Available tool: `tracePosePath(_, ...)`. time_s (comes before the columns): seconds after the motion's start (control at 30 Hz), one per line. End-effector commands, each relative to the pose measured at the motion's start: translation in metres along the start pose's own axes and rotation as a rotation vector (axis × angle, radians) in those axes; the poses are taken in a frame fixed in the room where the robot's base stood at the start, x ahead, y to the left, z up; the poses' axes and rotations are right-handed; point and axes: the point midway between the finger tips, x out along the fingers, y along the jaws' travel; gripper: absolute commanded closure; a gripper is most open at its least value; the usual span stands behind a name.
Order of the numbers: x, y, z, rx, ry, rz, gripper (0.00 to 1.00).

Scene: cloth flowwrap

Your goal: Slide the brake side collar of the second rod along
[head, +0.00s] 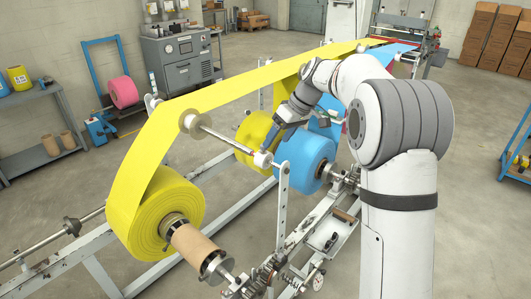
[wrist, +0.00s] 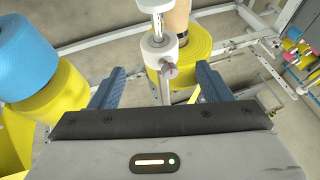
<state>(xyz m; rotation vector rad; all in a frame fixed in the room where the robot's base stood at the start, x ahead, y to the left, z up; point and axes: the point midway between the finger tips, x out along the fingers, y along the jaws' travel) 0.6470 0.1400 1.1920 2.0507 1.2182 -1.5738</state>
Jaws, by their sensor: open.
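A pale rod (head: 228,141) runs under the yellow web, from a wide flanged collar (head: 195,123) to a small white collar (head: 262,159) beside an upright post. In the wrist view the white collar (wrist: 158,52) sits around the rod, with a reddish-grey knob (wrist: 170,71) on its side. My gripper (head: 266,147) reaches down to the collar end of the rod. In the wrist view its blue fingers (wrist: 160,76) are open, one on each side of the collar's line. The collar appears beyond the fingertips, not clasped. I cannot tell from the pictures which end is the brake side.
A yellow roll (head: 160,215) on a brown core stands at the front left. A blue roll (head: 303,163) and another yellow roll (head: 254,138) are close to my gripper. The perforated post (head: 282,205) stands beside the collar. The yellow web (head: 220,92) stretches above the rod.

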Motion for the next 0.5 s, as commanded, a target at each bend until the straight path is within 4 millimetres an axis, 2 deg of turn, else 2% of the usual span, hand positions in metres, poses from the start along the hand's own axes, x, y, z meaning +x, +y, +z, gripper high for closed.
tracePosePath(0.17,0.018,0.0,-0.003,-0.01,-0.001,-0.008,0.29)
tracePosePath(0.5,0.069,-0.001,-0.003,-0.009,-0.001,-0.007,0.29)
